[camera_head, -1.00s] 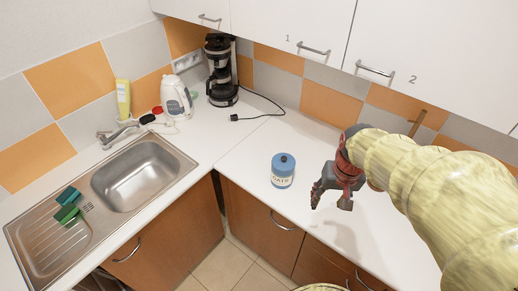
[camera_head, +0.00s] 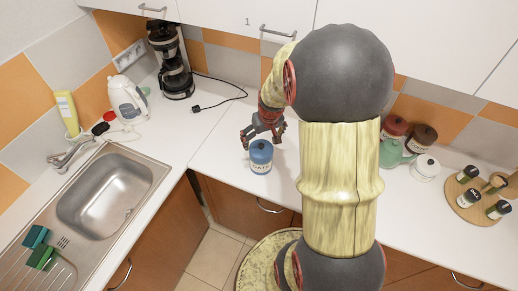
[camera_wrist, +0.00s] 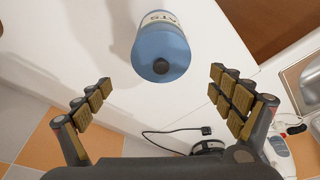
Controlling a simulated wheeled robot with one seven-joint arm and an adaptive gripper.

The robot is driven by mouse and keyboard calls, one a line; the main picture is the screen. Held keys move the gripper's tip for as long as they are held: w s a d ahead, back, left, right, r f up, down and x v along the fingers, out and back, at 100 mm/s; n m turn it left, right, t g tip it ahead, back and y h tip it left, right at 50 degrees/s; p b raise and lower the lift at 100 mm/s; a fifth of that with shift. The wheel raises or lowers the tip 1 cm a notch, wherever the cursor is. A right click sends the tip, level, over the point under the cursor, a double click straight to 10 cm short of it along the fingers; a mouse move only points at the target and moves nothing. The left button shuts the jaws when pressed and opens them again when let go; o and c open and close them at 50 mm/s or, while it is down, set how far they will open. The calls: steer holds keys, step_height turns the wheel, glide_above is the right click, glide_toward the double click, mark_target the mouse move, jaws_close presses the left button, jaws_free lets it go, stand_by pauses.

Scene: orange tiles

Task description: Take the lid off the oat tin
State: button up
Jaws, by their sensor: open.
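The oat tin (camera_head: 261,163) is a blue tin with a white label band, standing upright on the white counter. Its blue lid (camera_head: 261,145) is on, with a small black knob on top. In the wrist view, the tin (camera_wrist: 156,28) and its lid (camera_wrist: 161,58) are seen from above, with the knob facing the camera. My gripper (camera_head: 264,132) is open and empty, just behind and above the tin in the head view. In the wrist view, its padded fingers (camera_wrist: 165,105) are spread wide, and the tin lies ahead, between their lines and beyond the fingertips.
A sink (camera_head: 108,193) is at the left, with green sponges (camera_head: 38,249) on its drainer. A kettle (camera_head: 127,100) and coffee maker (camera_head: 172,62) stand at the back left. Canisters, a green teapot (camera_head: 392,152) and a round spice board (camera_head: 478,205) are at the right. Cabinets overhang.

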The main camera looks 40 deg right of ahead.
mark_target(261, 145)
steer(key=x, duration=0.5)
steer(key=shift+s+a, duration=0.15)
steer(key=c, duration=0.7)
steer(key=shift+c, duration=0.9)
